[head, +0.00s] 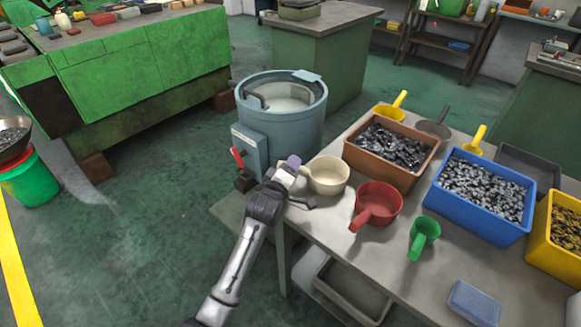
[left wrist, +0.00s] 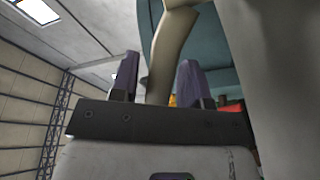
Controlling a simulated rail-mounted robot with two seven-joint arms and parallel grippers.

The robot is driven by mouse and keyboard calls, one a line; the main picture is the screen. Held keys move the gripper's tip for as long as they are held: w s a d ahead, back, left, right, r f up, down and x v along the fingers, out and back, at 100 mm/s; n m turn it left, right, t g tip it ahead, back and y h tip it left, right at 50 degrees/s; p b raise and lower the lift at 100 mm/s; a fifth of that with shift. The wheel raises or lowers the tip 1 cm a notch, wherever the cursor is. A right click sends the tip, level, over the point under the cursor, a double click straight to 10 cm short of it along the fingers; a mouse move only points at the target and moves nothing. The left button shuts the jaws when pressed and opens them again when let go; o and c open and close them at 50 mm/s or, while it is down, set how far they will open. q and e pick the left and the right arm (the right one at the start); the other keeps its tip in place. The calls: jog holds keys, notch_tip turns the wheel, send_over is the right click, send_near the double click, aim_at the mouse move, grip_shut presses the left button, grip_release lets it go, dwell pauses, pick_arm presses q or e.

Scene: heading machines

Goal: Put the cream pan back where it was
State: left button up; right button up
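The cream pan (head: 329,176) sits at the left corner of the table, its handle pointing left toward my left gripper. My left gripper (head: 292,163) is at that handle. In the left wrist view the cream handle (left wrist: 168,50) runs between the two dark fingers of the gripper (left wrist: 158,82), with a visible gap on its left side. The fingers are apart and do not look closed on it. The pan's underside contact with the table is hard to judge. My right gripper is not in view.
A red pan (head: 378,204) and a green scoop (head: 423,238) stand beside the cream pan on the table (head: 340,232). A brown bin (head: 405,171) and a blue bin (head: 513,230) hold metal parts. A blue-grey drum machine (head: 284,120) stands close behind my gripper.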

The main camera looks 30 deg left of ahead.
pick_arm(q)
jog(key=shift+o, duration=1.1)
jog(key=shift+s, duration=0.15)
jog(key=shift+s+p, duration=0.3)
jog(key=shift+s, duration=0.05)
jog(key=s+d+p, duration=0.1)
jog(key=s+p, duration=0.3)
jog(key=s, duration=0.8)
jog(key=shift+s+d, duration=0.3)
jog(key=shift+s, duration=0.1)
